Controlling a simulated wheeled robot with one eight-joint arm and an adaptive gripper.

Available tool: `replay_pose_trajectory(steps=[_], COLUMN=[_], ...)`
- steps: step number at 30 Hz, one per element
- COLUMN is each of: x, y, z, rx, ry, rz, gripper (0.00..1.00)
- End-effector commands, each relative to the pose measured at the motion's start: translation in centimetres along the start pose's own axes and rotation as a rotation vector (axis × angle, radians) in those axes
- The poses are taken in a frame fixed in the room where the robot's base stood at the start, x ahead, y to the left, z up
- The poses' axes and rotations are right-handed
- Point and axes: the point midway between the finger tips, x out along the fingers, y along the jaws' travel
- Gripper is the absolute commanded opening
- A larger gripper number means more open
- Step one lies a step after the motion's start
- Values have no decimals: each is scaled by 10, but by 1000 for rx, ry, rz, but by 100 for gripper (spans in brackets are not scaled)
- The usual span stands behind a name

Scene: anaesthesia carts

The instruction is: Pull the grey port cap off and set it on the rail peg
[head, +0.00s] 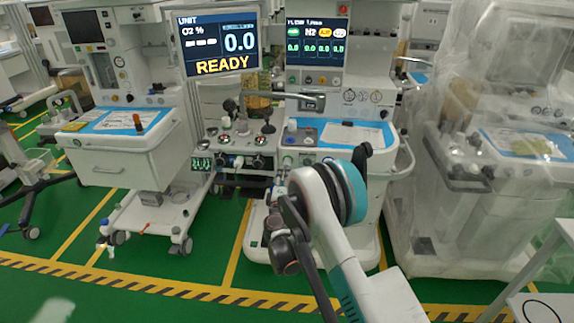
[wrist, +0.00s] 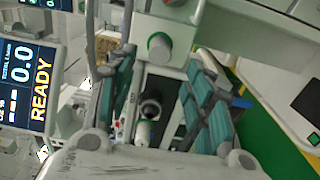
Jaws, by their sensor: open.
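In the wrist view my gripper (wrist: 161,76) is open, its teal-padded fingers apart with nothing held. A round grey cap-like piece with a green rim (wrist: 159,47) sits on a pale block just beyond the fingertips, apart from them. It looks like the port cap, but I cannot be sure. Between the fingers, farther back, show a dark round fitting (wrist: 150,107) and a white fitting with a green ring (wrist: 143,131). In the head view my arm hides most of the gripper in front of the middle cart (head: 378,165). I cannot make out the rail peg.
A blue-topped cart (head: 125,160) stands at left, a plastic-covered cart (head: 480,185) at right. Green floor (head: 190,270) lies open in front, with a striped line.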

Motion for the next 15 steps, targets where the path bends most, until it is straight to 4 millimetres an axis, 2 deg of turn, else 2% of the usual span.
replay_pose_trajectory(steps=[7, 15], x=[15, 51], y=[0, 0], z=[1, 1], rx=[1, 1], ry=[-1, -2], rz=[0, 0], gripper=[48, 48])
